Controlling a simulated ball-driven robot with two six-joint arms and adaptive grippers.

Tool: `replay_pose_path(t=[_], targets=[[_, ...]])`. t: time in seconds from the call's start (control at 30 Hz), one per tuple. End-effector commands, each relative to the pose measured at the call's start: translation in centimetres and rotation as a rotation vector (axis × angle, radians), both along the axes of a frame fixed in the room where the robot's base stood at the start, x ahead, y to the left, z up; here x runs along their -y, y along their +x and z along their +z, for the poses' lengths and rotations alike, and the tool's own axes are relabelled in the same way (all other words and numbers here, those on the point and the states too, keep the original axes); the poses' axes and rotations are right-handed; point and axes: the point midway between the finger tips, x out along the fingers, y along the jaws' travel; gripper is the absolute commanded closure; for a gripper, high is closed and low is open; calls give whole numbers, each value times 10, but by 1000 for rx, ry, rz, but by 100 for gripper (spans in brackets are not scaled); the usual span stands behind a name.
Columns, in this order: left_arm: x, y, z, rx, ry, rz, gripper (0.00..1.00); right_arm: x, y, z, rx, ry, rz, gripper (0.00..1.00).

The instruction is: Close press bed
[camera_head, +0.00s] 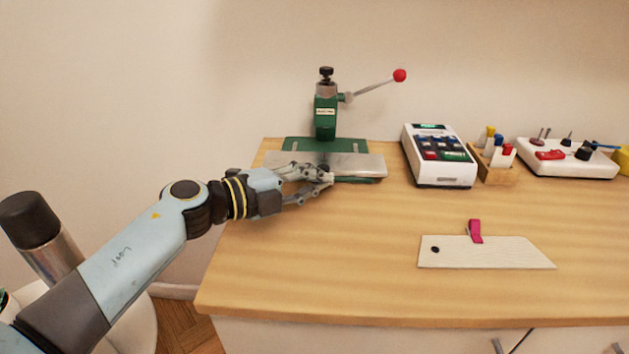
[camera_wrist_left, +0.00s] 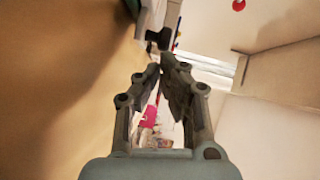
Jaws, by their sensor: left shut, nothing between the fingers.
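The green press (camera_head: 325,112) stands at the back of the wooden table, with a black knob on top and a lever ending in a red ball (camera_head: 399,75) pointing up to the right. Its grey metal bed (camera_head: 362,164) lies flat in front of the column, over a green base. My left gripper (camera_head: 328,178) is at the front edge of the bed, and its fingertips overlap that edge in the head view; I cannot tell if they touch it. It is shut and empty, and the left wrist view shows its fingertips together (camera_wrist_left: 162,62). My right gripper is out of view.
A pale board (camera_head: 485,253) with a pink tab lies at the front. The left front tabletop is clear.

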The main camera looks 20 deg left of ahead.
Motion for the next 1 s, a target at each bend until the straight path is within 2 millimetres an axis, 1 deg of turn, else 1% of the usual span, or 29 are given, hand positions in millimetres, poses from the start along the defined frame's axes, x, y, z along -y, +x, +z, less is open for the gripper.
replay_pose_path(t=[0.1, 0.17, 0.27, 0.4, 0.53, 0.63, 1.0], targets=[[0, 0, 0, 0, 0, 0, 100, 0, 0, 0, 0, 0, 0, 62], [-2, 4, 0, 1, 1, 1, 100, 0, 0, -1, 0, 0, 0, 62], [-7, 21, -1, 1, 1, 1, 100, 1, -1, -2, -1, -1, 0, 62], [-15, 51, -1, 1, 1, 0, 100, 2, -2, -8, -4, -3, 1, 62], [-20, 67, -2, -1, 1, 0, 100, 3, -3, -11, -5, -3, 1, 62], [-21, 72, -1, -1, 0, 1, 100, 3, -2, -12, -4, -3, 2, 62], [-22, 71, 1, 0, 0, 1, 100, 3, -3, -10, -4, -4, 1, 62]])
